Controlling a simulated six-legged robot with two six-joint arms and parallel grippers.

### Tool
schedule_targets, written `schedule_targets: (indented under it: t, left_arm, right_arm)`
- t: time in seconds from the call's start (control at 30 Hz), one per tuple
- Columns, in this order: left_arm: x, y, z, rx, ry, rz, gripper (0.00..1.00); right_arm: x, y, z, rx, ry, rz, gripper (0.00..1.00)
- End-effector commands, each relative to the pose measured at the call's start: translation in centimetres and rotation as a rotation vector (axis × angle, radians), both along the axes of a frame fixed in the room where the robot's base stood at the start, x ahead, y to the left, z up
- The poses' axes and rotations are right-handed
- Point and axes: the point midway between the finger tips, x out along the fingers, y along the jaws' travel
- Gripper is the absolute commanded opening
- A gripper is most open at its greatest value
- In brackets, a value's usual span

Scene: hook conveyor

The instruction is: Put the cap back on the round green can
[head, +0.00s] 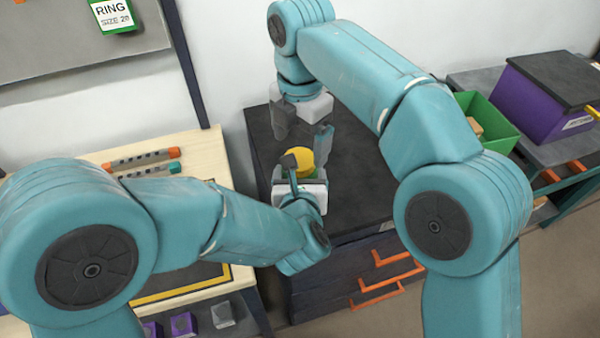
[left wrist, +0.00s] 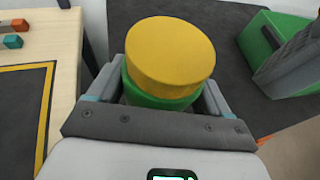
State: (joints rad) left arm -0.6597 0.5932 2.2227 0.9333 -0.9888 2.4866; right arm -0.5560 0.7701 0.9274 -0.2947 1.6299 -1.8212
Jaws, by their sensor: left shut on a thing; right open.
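The round green can (left wrist: 160,98) stands upright between the fingers of my left gripper (left wrist: 162,105), which is shut on it. The yellow cap (left wrist: 170,55) covers the can's top in the left wrist view; I cannot tell whether it is fully seated. In the head view the cap (head: 301,160) shows above my left gripper (head: 305,170), and only a little of the green can (head: 283,173) is visible. My right gripper (head: 301,128) is open, just above and behind the cap, apart from it as far as I can see.
A dark cabinet top (head: 355,185) lies beneath, with orange-handled drawers (head: 385,275) in front. A green bin (head: 490,130) and a purple box (head: 550,95) stand right. A wooden board (head: 150,145) with markers is at left. My right arm crosses above the cabinet.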

Motion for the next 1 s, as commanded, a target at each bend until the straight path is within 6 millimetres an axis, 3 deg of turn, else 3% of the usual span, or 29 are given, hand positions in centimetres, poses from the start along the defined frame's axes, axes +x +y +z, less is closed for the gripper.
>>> schedule_targets:
  t: [0.3,0.33,0.47,0.6,0.73,1.0]
  left_arm:
    - [0.0,-0.1,0.2,-0.002,-0.005,-0.001,0.00]
    - [0.0,-0.1,0.2,-0.002,-0.005,-0.001,0.00]
    - [0.0,-0.1,0.2,-0.002,-0.006,-0.001,0.00]
    - [0.0,-0.1,0.2,-0.001,-0.006,-0.002,0.00]
    - [0.0,-0.1,0.2,-0.001,-0.006,-0.002,0.00]
    - [0.0,-0.1,0.2,-0.001,-0.006,-0.002,0.00]
  right_arm:
    - [0.0,0.0,0.6,-0.001,0.001,0.001,0.92]
    - [0.0,0.0,0.6,-0.001,0.001,0.001,0.87]
    - [-0.3,-0.3,0.7,-0.010,0.016,0.068,0.87]
    - [-0.2,-0.7,3.0,-0.009,0.017,0.230,0.87]
    - [0.0,-0.4,4.1,-0.002,0.004,0.286,0.87]
    - [0.1,0.1,4.0,-0.002,0.001,0.285,0.87]
